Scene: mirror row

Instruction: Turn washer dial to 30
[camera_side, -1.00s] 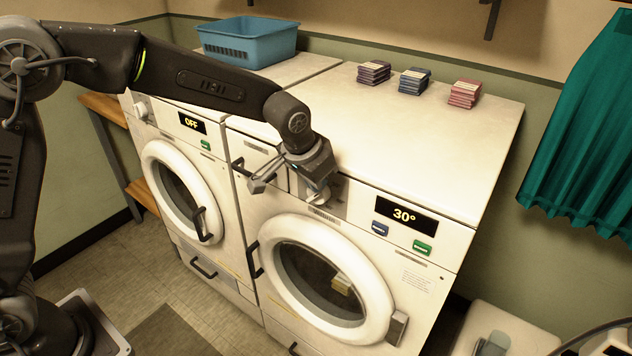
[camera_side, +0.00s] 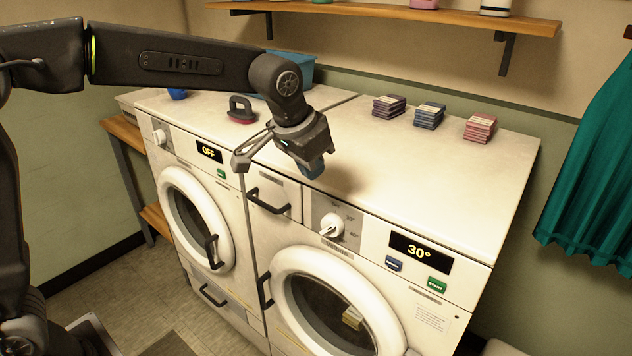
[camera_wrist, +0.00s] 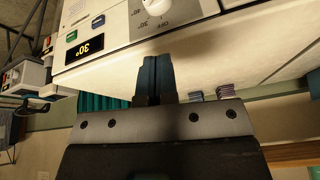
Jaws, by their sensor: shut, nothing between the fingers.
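The washer dial (camera_side: 333,226) is a white knob on a grey plate on the front panel of the right machine. The washer's display (camera_side: 420,251) reads 30°. The dial also shows at the top of the wrist view (camera_wrist: 157,5), and the display shows there upside down (camera_wrist: 85,49). My gripper (camera_side: 314,170) is above the machine's top near its front edge, clear of the dial and up to its left. Its dark fingers are together with nothing between them, as the wrist view shows (camera_wrist: 155,78).
The left machine's display (camera_side: 209,151) reads OFF. Detergent drawer handle (camera_side: 267,201), blue button (camera_side: 394,264) and green button (camera_side: 437,285) flank the dial. Several stacked packs (camera_side: 429,115) lie at the back. A red-based iron-like item (camera_side: 242,110) stands on the left machine. A shelf (camera_side: 400,15) hangs above.

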